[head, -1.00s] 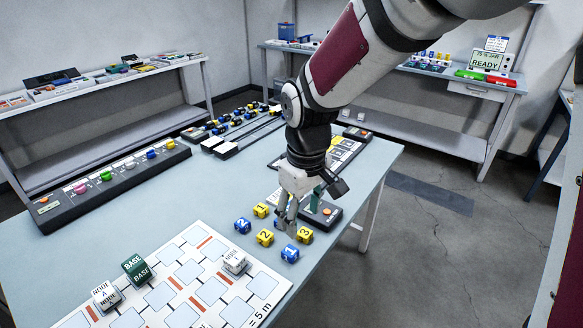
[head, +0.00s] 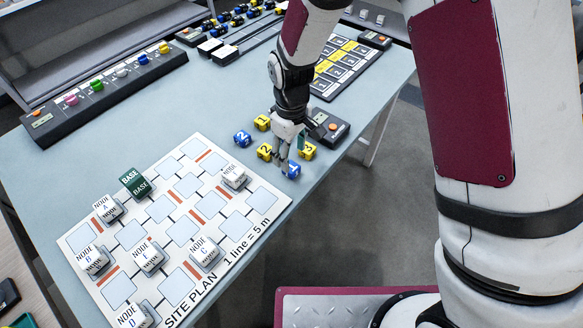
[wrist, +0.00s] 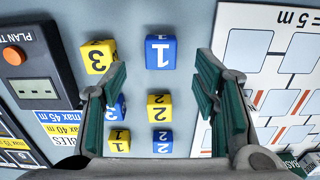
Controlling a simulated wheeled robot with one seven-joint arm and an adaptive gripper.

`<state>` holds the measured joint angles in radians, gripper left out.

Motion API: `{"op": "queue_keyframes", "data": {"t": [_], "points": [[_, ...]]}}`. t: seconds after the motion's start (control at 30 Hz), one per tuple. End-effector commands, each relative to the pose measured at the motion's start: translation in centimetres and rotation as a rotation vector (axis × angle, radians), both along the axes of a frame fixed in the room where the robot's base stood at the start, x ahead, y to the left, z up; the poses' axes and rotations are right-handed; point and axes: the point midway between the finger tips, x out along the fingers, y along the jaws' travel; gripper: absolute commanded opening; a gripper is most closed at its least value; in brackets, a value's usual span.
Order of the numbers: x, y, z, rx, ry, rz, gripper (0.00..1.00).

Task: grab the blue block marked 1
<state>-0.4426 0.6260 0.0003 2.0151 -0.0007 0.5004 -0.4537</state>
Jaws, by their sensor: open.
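The blue block marked 1 (wrist: 161,52) lies on the table at the upper middle of the wrist view, between the lines of the two fingers but ahead of them. In the head view it (head: 291,170) is partly behind my gripper (head: 286,155). In the wrist view my gripper (wrist: 160,92) is open, with green pads apart and nothing held. A yellow block marked 3 (wrist: 98,56) sits just left of the blue block. Yellow blocks marked 2 (wrist: 159,107) and 1 (wrist: 119,140) and blue blocks marked 2 (wrist: 162,141) lie nearer the palm.
The site plan board (head: 262,225) with white node blocks and a green base block (head: 136,181) lies beside the blocks. A dark device with an orange button (head: 327,127) stands close behind them. A console with coloured knobs (head: 105,95) is at the far left. The table (head: 215,100) is clear between.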

Motion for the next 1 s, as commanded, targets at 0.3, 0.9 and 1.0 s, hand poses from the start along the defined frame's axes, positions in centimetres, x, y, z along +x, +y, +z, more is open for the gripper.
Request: {"op": "queue_keyframes", "data": {"t": [0.3,0.9,1.0], "points": [[0.0,0.2,-3.5,-0.002,0.003,-0.001,0.55],[0.1,0.2,-5.3,0.000,0.000,-0.001,0.16],[0.1,0.2,-5.3,0.000,0.000,-0.001,0.10]]}}
